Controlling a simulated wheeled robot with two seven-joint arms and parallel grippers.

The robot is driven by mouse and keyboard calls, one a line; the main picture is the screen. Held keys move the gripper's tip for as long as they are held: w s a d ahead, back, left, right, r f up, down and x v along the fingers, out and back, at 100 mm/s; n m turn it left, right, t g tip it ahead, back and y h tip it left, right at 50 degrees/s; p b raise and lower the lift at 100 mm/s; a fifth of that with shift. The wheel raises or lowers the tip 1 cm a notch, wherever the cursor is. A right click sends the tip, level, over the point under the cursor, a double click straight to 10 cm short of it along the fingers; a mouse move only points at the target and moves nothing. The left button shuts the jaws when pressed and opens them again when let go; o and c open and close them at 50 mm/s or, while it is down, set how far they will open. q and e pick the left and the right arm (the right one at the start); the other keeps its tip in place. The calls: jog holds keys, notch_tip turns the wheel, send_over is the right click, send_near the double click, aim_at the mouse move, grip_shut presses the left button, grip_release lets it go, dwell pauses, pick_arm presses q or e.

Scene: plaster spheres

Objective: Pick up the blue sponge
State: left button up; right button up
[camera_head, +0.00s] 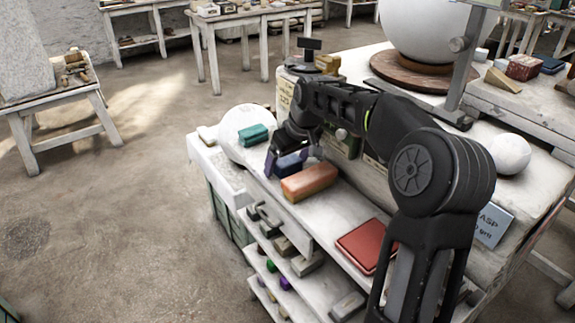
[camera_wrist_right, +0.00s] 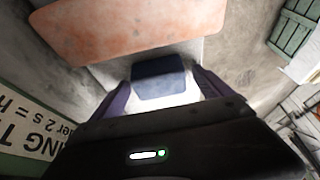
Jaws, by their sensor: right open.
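The blue sponge (camera_head: 290,166) lies on the white top shelf of the bench, partly hidden by my right gripper in the head view. In the right wrist view the blue sponge (camera_wrist_right: 158,78) sits between the two purple fingers. My right gripper (camera_head: 292,159) is open and reaches down over the sponge, with one finger on each side. In the right wrist view my right gripper (camera_wrist_right: 161,88) shows a gap beside the sponge, at least on the right. Whether either finger touches it I cannot tell. My left gripper is not in view.
An orange block (camera_head: 309,181) lies close beside the sponge. A white plaster sphere (camera_head: 234,150) with a teal block (camera_head: 253,134) in front stands to the left. A red flat pad (camera_head: 366,246) lies further right on the shelf. Small items fill lower shelves.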

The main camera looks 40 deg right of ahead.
aim_at(287, 160)
dwell(0.5)
jog(key=c, duration=1.4)
notch_tip(287, 160, up, 10)
jog(key=shift+r+p, duration=0.1)
jog(key=shift+p, duration=0.2)
jog(key=o, duration=0.7)
jog(key=c, duration=0.6)
